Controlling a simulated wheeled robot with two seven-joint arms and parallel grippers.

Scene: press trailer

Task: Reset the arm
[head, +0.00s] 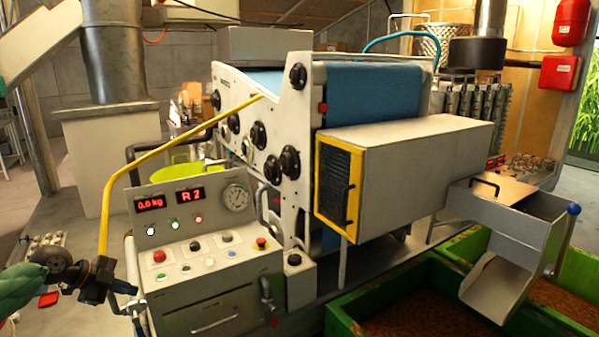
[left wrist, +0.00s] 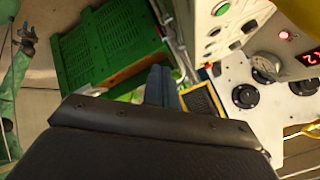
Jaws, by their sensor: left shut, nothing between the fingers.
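My left gripper (head: 122,288) is at the lower left of the head view, just left of the control console (head: 212,258). Its arm comes in from the left edge in a green sleeve. In the left wrist view its blue-grey fingers (left wrist: 161,86) are together, with nothing held between them. I cannot tell the exact gap between the fingers and the console. My right gripper is not clearly visible in either view.
A yellow rail (head: 170,138) slants up beside the console. The press (head: 262,130) with its blue belt (head: 374,98) stands behind, with a grey box (head: 412,158) jutting right. A metal chute (head: 500,285) hangs over green bins (head: 392,318). Some floor at left is open.

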